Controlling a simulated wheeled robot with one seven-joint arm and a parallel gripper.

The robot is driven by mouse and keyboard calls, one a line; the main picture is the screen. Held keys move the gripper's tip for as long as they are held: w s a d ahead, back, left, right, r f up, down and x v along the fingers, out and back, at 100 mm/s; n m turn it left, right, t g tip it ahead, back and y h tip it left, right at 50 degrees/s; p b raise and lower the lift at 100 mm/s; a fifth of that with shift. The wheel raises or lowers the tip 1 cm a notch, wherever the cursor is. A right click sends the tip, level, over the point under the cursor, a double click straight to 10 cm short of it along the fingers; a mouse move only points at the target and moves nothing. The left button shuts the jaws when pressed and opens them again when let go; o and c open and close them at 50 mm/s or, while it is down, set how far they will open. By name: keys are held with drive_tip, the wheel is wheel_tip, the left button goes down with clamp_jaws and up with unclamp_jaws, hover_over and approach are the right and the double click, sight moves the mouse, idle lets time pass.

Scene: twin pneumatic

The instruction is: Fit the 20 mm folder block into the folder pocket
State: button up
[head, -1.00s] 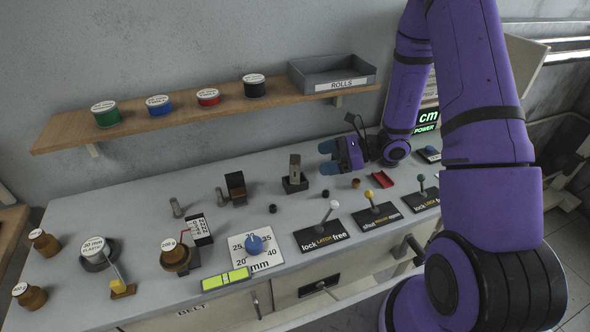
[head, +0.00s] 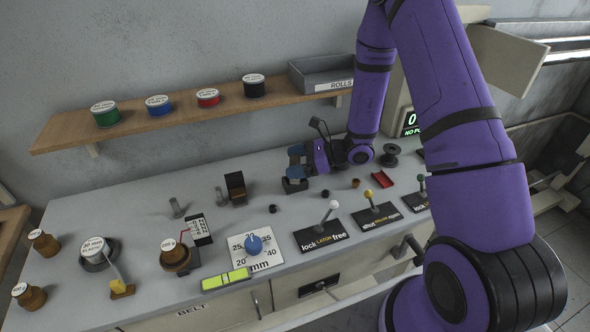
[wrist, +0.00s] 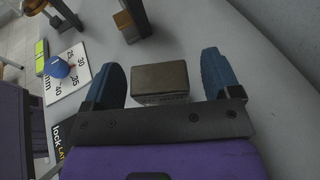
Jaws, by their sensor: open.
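In the head view my gripper (head: 296,163) is low over the dark base (head: 294,186) and hides most of the block. A dark holder with a brown piece (head: 235,186) stands to the left; it also shows in the wrist view (wrist: 130,22). I cannot tell which thing is the folder pocket.
Small posts (head: 176,208) and a striped card (head: 198,229) stand left of the dark holder. A dial plate (head: 253,262) and levers with lock plates (head: 321,236) line the front. A shelf (head: 180,119) with spools runs behind.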

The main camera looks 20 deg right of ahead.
drive_tip(key=shift+c, duration=0.2)
drive_tip(key=c, duration=1.2)
drive_tip(key=shift+o, duration=0.2)
drive_tip(key=shift+r, duration=0.15)
